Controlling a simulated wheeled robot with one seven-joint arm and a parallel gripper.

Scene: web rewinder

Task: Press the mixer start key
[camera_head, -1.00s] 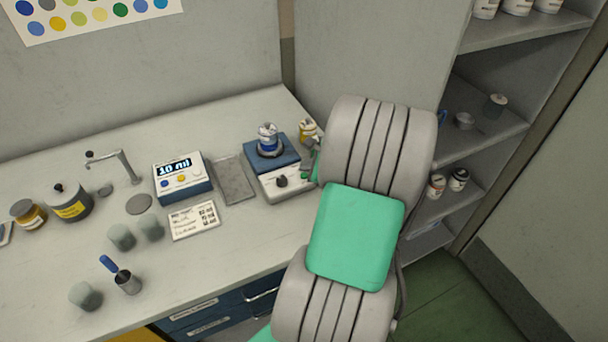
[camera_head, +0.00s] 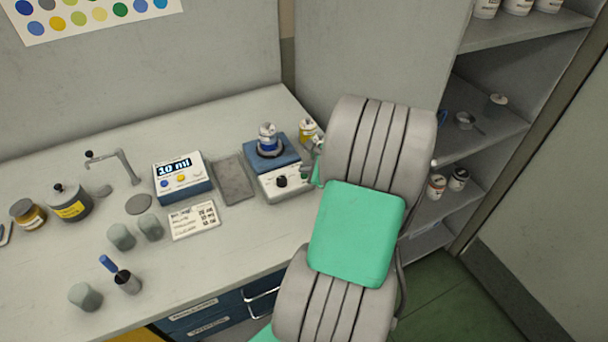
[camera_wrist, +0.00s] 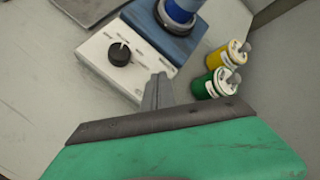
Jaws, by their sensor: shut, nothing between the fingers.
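The mixer (camera_head: 287,183) is a white and blue unit at the right end of the bench, with a dark knob (camera_head: 281,181) on its front panel and a can (camera_head: 267,137) on top. The wrist view shows its white panel (camera_wrist: 98,50) and the black knob (camera_wrist: 119,54) close up. My gripper (camera_wrist: 158,80) is shut and empty, its grey fingertips over the right part of the panel, right of the knob. I cannot tell whether they touch. No start key can be made out; the fingers may hide it. In the head view my arm mostly hides the gripper.
A yellow can (camera_wrist: 228,55) and a green can (camera_wrist: 215,83) stand close to the right of the mixer. A grey plate (camera_head: 234,180) and a dosing unit (camera_head: 182,178) reading 10 ml lie to its left. A shelf (camera_head: 490,135) stands right of my arm.

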